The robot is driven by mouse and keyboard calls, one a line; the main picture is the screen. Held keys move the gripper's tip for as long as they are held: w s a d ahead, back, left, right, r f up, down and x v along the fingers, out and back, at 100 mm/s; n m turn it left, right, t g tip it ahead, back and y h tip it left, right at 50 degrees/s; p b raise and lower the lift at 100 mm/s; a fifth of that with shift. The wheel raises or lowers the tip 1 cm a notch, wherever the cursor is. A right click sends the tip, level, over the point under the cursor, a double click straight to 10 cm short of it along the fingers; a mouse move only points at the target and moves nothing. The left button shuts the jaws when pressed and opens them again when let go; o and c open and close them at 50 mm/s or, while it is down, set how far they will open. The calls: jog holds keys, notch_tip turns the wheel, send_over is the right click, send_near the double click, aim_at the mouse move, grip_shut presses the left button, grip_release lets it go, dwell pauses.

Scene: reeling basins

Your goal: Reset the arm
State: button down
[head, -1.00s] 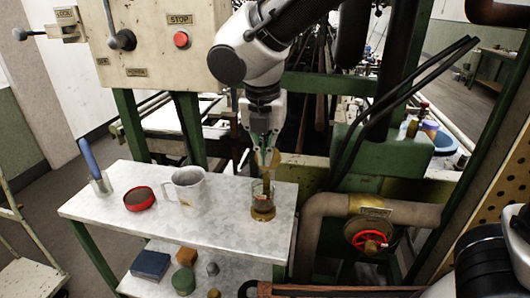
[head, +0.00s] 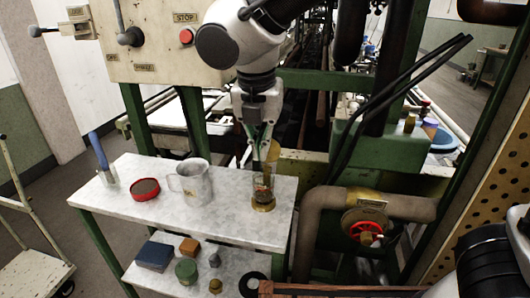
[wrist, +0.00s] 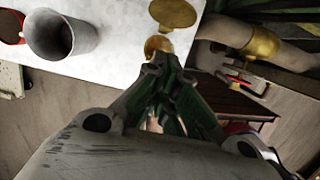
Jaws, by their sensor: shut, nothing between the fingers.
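My gripper (head: 254,158) hangs pointing down above the rear right part of the white marbled table (head: 225,222) in the head view. Its green-grey fingers are shut and empty. In the wrist view the shut fingers (wrist: 160,82) point toward the table edge, and a round brass-coloured thing (wrist: 158,46) lies just beyond the tips.
A pale mug (head: 193,184), a red-rimmed round tin (head: 145,189) and a holder with a blue-handled tool (head: 98,150) stand left of the beaker. Small blocks and pots sit on the lower shelf. A pipe with a red valve wheel (head: 366,232) is at right. The control panel (head: 150,50) stands behind.

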jog(key=w+v, duration=0.2)
jog(key=v, duration=0.6)
jog(key=s+d+f+m, duration=0.1)
jog(key=s+d+m, duration=0.1)
jog(key=d+m, duration=0.9)
jog(key=s+d+f+m+t, duration=0.1)
jog(key=s+d+f+m, duration=0.1)
jog(key=d+m, duration=0.9)
jog(key=s+d+f+m+t, duration=0.1)
jog(key=s+d+m, duration=0.3)
jog(key=d+m, duration=0.8)
jog(key=d, duration=0.6)
jog(key=shift+d+f, duration=0.2)
jog(key=shift+d, duration=0.15)
jog(key=shift+w+a, duration=0.1)
